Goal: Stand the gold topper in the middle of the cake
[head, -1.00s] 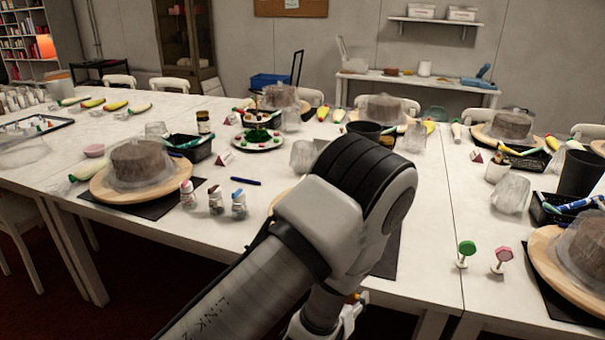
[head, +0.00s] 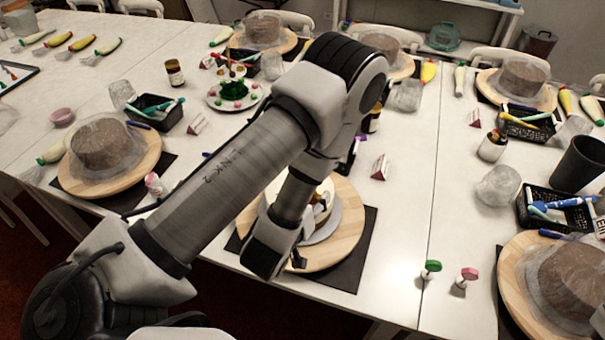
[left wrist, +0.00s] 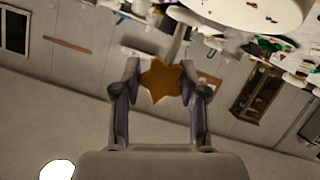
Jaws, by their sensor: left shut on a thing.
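A gold star topper (left wrist: 160,80) shows in the left wrist view, pinched between the two fingertips of my left gripper (left wrist: 160,88). In the head view my left gripper (head: 297,254) is at the front part of the middle wooden turntable (head: 345,235), low beside the cake. The pale cake (head: 323,199) on that turntable is mostly hidden behind my left arm. The topper cannot be made out in the head view. A white round surface (left wrist: 245,12), perhaps the cake or its board, is at the top of the left wrist view. My right gripper is not in view.
Wrapped brown cakes stand on turntables at the left (head: 101,145) and right (head: 570,280). A black basket (head: 155,112) and a plate of sweets (head: 235,94) are behind. Bare table lies around the two toppers.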

